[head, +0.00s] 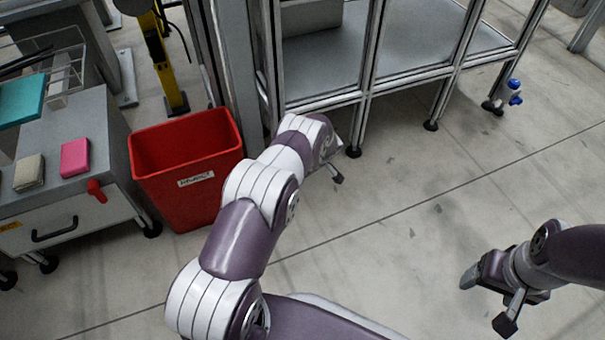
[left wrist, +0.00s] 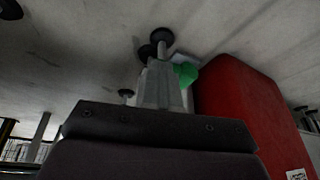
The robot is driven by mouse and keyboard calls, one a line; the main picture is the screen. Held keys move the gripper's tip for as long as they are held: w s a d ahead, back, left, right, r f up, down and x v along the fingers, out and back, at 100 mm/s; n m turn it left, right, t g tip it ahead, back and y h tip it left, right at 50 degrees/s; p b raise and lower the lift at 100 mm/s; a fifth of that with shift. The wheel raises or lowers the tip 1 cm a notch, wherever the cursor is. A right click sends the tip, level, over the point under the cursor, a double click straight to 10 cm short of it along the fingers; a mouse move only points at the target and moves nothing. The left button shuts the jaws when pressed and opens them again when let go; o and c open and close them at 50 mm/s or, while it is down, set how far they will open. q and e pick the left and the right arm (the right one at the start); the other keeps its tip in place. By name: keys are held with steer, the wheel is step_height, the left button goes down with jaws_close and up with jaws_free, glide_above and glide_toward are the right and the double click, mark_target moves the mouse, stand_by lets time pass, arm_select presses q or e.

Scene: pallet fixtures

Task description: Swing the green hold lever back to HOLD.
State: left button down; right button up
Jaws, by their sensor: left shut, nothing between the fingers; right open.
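A bright green piece (left wrist: 186,73), which looks like part of the hold lever, shows in the left wrist view. It is just right of my left fingertips and partly hidden; I cannot tell whether they touch it. No green lever shows in the head view, and its HOLD mark is not visible. My left gripper (left wrist: 160,72) is shut and empty in the left wrist view; in the head view it is mostly hidden behind its own arm. My right gripper (head: 474,277) is open and empty above the floor at the lower right, away from everything.
A red reject bin (head: 185,165) stands left of my left arm, close to the green piece in the left wrist view. A metal frame rack (head: 368,95) stands behind. A grey drawer cabinet (head: 60,215) with pink (head: 75,157) and beige (head: 29,172) blocks is at left.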

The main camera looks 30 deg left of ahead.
arm_select(q)
steer(key=shift+w+d+f+b, duration=0.15)
steer(key=shift+w+f+b, duration=0.05)
steer(key=shift+f+b, duration=0.15)
arm_select(e)
steer(key=shift+f, duration=0.5)
arm_select(q)
steer(key=shift+r, duration=0.1)
